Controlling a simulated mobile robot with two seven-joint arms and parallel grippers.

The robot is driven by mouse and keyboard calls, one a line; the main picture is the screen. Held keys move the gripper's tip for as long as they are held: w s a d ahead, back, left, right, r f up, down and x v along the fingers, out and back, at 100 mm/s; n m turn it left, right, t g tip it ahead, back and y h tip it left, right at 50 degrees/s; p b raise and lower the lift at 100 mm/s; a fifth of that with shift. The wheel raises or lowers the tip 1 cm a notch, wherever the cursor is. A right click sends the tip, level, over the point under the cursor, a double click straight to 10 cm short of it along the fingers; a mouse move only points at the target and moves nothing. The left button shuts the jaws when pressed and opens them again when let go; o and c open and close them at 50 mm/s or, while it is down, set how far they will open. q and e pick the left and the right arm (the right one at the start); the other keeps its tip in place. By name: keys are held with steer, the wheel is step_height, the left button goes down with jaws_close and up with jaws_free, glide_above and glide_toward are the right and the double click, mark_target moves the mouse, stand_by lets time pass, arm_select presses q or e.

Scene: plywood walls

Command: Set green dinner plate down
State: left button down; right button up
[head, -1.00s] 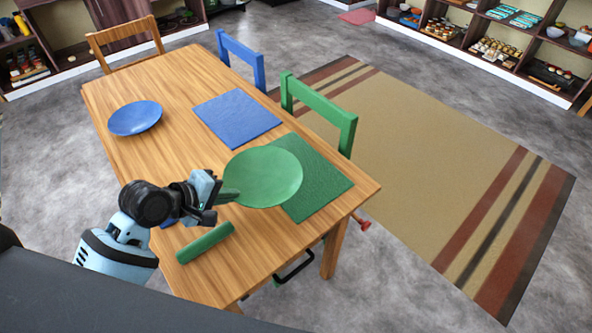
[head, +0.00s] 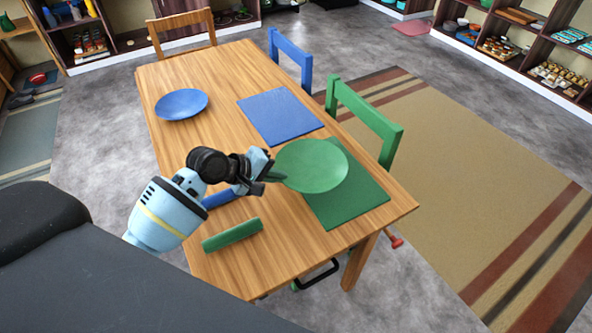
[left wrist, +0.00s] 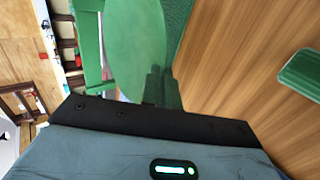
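The green dinner plate (head: 312,163) is held over the far-left part of the green placemat (head: 350,207) and hides that part. Whether the plate touches the mat or hovers cannot be told. My left gripper (head: 275,177) is shut on the plate's near-left rim. In the left wrist view the plate (left wrist: 135,45) is seen steeply from the side, its rim at the dark fingers (left wrist: 162,88), with the mat (left wrist: 180,15) beside it. My right gripper is out of view.
A green roll (head: 232,235) lies at the table's near end, with a blue roll (head: 217,198) partly behind my arm. A blue plate (head: 181,104) and blue placemat (head: 280,116) are farther back. A green chair (head: 365,118) and a blue chair (head: 290,58) stand along the right side.

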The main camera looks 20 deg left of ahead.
mark_target(291, 170)
arm_select(q)
steer(key=w, duration=0.1)
steer(key=w+d, duration=0.1)
steer(key=w, duration=0.3)
steer(key=shift+w+d+f, duration=0.25)
steer(key=shift+d+f, duration=0.05)
steer(key=shift+w+d+b, duration=0.1)
steer(key=shift+w+b, duration=0.2)
steer(key=shift+w, duration=0.1)
steer(key=shift+w+f, duration=0.2)
steer(key=shift+f, duration=1.55)
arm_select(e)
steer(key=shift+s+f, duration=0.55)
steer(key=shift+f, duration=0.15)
arm_select(q)
steer(key=shift+f+b, duration=0.15)
steer(key=shift+b, duration=0.15)
steer(key=c, duration=1.7)
jaws_free()
steer(key=shift+o, duration=0.3)
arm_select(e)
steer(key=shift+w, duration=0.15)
